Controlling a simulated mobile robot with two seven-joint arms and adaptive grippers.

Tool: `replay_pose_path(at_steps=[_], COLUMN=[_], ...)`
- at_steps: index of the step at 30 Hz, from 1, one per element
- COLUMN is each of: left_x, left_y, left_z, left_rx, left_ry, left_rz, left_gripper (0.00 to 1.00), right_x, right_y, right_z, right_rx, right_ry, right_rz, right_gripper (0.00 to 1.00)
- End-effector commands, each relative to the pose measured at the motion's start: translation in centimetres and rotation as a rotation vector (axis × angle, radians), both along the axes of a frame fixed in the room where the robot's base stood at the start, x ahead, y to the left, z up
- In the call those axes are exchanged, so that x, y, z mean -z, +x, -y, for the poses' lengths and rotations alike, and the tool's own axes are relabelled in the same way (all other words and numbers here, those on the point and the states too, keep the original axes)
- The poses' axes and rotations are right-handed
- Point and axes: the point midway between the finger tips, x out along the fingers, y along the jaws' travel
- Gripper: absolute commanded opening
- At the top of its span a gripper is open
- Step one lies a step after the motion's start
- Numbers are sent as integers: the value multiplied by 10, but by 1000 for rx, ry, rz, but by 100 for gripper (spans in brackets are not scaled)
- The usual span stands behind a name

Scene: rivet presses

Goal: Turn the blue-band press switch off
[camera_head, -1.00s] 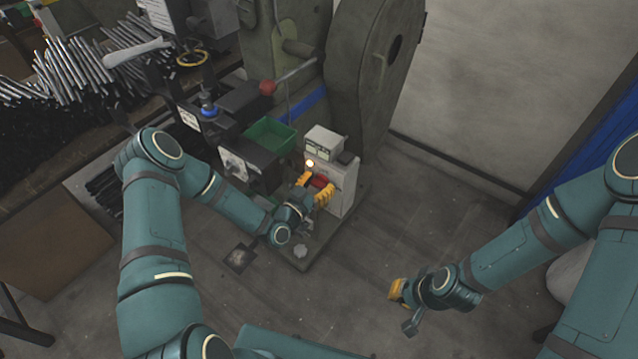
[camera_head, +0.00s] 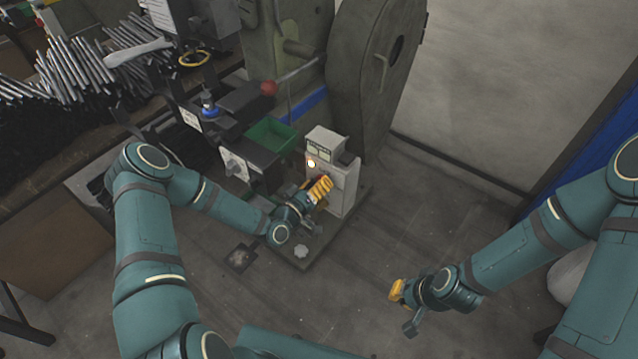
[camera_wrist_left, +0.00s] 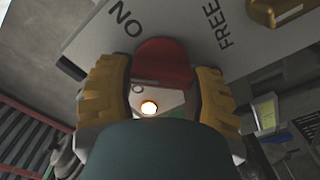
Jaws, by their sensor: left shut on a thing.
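The blue-band press (camera_head: 283,40) stands at the top middle, with a blue band (camera_head: 303,103) round its base. Its pale grey switch box (camera_head: 344,187) stands in front of it, with a lit lamp (camera_head: 311,163). My left gripper (camera_head: 321,187) is at the box's front; its yellow fingers hide the switch in the head view. In the left wrist view my left gripper (camera_wrist_left: 160,75) is shut on the red switch knob (camera_wrist_left: 162,62), one finger on each side. "ON" and "FREE" are printed on the panel (camera_wrist_left: 180,25). My right gripper (camera_head: 397,291) is low over the floor, its opening unclear.
A green bin (camera_head: 270,134) and a lever with a red ball (camera_head: 268,88) are left of the switch box. A large grey wheel guard (camera_head: 372,70) stands behind it. Metal rods (camera_head: 75,72) lie on the bench at upper left.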

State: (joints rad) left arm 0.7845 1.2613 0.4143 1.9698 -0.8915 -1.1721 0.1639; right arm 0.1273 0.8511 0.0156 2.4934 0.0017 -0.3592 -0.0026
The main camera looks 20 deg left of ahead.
Motion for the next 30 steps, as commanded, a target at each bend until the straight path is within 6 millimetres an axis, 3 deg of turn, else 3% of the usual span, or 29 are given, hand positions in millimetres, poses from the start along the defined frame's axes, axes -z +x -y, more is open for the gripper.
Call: replay_pose_path(at_steps=[18, 30], left_x=[5, 6], left_y=[-1, 0], left_z=[-2, -2], left_rx=[-1, -1], left_ry=[-526, -716], left_rz=[-195, -263], left_gripper=[19, 19], right_x=[0, 0], right_y=[0, 0], right_z=[0, 0], right_rx=[0, 0], right_ry=[0, 0], right_rz=[0, 0], right_gripper=[0, 0])
